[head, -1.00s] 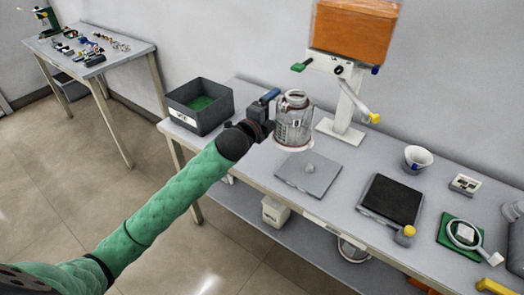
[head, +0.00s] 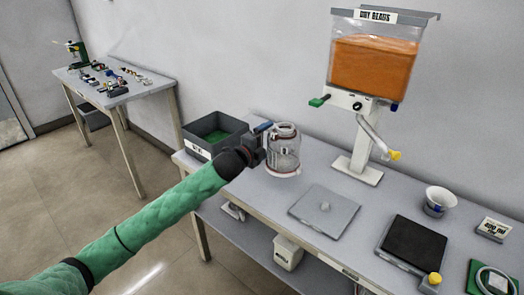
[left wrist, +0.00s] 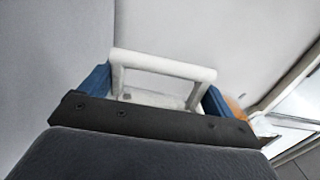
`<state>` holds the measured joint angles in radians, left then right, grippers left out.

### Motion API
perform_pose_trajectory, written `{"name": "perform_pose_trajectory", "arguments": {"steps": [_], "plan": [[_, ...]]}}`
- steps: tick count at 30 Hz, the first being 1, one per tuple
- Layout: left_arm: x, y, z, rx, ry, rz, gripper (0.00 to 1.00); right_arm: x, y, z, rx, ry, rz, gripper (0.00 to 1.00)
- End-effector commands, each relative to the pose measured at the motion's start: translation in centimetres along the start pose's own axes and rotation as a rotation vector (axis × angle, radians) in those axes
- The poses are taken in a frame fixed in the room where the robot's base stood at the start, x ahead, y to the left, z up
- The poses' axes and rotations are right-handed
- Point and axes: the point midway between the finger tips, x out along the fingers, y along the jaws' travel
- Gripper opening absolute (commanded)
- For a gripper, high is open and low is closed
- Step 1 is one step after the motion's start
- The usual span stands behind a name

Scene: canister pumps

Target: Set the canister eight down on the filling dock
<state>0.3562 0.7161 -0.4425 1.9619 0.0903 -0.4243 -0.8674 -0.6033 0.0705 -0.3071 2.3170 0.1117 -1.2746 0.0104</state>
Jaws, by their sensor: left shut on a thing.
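A clear canister (head: 285,155) with a pale rim and a reddish band near its base is upright at the back left of the bench. My left gripper (head: 262,140) is shut on its white handle, which shows between the blue fingers in the left wrist view (left wrist: 165,65). I cannot tell whether the canister's base touches the bench. Any number on it is too small to read. I cannot tell which part is the filling dock. My right gripper is not in view.
A hopper of orange beads (head: 372,70) stands on a white post with a crank, right of the canister. A dark grey bin (head: 199,152) is close on the left. A black-topped scale (head: 415,243) and a white cup (head: 440,198) are farther right.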

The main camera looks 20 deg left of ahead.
Motion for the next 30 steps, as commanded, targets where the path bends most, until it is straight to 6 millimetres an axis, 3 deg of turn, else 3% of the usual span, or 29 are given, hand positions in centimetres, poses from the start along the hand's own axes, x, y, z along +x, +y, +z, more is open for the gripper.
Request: {"name": "perform_pose_trajectory", "arguments": {"steps": [3, 8, 20, 30], "plan": [[0.5, 1.0, 1.8, 0.001, -0.002, 0.001, 0.62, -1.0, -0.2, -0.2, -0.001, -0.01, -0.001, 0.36], [0.7, 1.7, 2.8, 0.001, 0.0, 0.0, 0.62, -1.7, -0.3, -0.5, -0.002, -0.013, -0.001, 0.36], [0.7, 5.5, 2.8, -0.002, 0.0, 0.0, 0.62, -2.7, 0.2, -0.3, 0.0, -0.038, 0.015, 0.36], [0.7, 5.9, 2.8, 0.001, 0.0, -0.001, 0.62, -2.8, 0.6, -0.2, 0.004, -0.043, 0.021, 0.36]]}}
